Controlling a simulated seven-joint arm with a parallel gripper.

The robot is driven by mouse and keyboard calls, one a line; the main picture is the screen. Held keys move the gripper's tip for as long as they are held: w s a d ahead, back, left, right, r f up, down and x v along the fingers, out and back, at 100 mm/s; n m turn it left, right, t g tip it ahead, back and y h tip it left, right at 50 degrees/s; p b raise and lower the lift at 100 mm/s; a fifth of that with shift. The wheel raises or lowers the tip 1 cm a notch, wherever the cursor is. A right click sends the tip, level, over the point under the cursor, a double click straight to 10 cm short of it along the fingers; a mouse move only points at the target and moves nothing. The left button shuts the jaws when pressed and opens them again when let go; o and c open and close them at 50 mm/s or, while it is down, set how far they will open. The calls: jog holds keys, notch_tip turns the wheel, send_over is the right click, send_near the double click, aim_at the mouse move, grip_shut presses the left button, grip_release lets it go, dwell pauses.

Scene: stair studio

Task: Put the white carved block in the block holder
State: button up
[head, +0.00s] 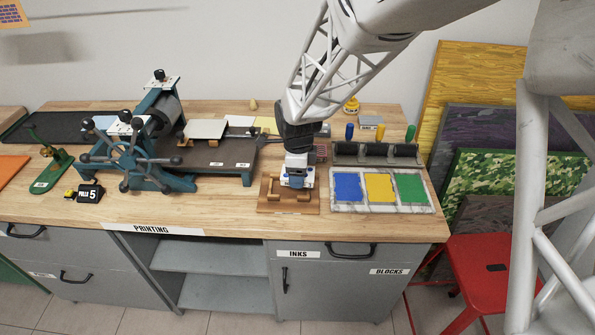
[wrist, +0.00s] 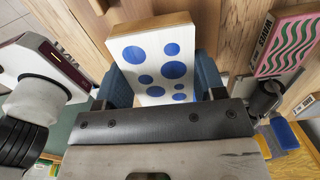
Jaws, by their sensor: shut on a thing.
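The white block (wrist: 150,68) with blue round spots and a wooden edge sits between the blue fingers of my gripper (wrist: 165,82) in the wrist view. My gripper (head: 297,182) is shut on it. In the head view my gripper is low over the wooden block holder (head: 282,207), a flat brown base with light wooden pieces, on the bench left of the ink tray. The block's lower side is hidden, so I cannot tell whether it touches the holder.
The ink slab (head: 425,207) with blue, yellow and green patches lies close to the right. A printing press (head: 150,135) with a spoked wheel stands to the left. A pink and green wave block (wrist: 287,42) shows at right in the wrist view. Rollers (head: 375,151) lie behind the slab.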

jog(key=shift+r, duration=0.1)
jog(key=shift+n, duration=0.4)
jog(key=r, duration=0.2)
jog(key=a+r, duration=0.2)
jog(key=r, duration=0.1)
jog(key=shift+s+a+r, duration=0.2)
jog(key=shift+a+r, duration=0.05)
jog(key=shift+r, duration=0.05)
jog(key=shift+f, duration=0.15)
send_over(289, 190)
jog(key=shift+f, duration=3.5)
jog(key=shift+f, duration=1.3)
dwell(0.4)
jog(key=o, duration=1)
jog(key=shift+r, duration=0.1)
